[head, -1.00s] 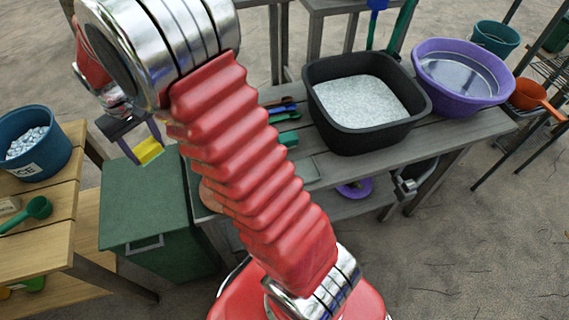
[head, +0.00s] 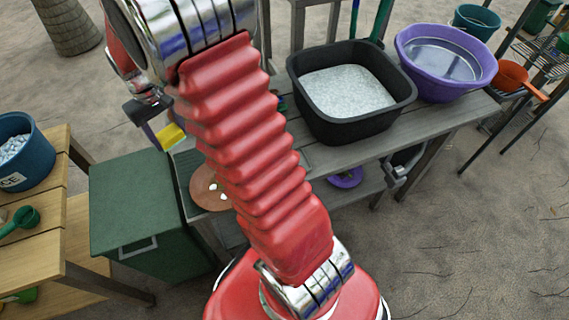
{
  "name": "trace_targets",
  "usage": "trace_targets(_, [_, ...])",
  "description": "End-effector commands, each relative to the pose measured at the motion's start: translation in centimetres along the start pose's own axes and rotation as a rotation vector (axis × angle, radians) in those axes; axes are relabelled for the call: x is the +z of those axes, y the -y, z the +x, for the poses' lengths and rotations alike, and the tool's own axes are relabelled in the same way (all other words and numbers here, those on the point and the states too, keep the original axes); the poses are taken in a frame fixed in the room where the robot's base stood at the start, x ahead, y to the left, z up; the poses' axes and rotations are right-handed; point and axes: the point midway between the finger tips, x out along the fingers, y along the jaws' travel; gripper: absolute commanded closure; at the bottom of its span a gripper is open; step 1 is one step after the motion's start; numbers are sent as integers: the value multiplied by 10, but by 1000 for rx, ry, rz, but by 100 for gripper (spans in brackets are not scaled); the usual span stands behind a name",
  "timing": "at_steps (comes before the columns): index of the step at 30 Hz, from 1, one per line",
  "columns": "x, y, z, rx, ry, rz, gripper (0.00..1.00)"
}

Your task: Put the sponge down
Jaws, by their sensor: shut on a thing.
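The yellow sponge (head: 172,136) is held in my gripper (head: 160,133), at the left of my red arm. My gripper is shut on the sponge, with a purple finger showing at its left side. The sponge appears over the area between the green box and the left end of the grey bench; I cannot tell how high it is or whether it touches anything. The other finger is mostly hidden.
A green lidded box (head: 135,200) stands left of the grey bench (head: 320,160). A brown round board (head: 208,190) with small white bits lies on the bench. A black tub (head: 350,120) and a purple basin (head: 445,85) stand farther right. A wooden table (head: 50,225) is at left.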

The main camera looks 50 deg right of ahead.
Motion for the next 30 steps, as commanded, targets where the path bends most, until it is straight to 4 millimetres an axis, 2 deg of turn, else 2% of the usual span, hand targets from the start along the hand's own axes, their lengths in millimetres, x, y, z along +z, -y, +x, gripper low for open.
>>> trace_targets(1, [8,-20,1,0,0,27,77])
trace_targets(6, [37,-74,8,0,0,95,77])
trace_targets(15, [101,-154,20,0,1,216,77])
trace_targets(24, [177,-212,32,-1,2,338,77])
trace_targets(30, [221,-234,39,0,1,401,77])
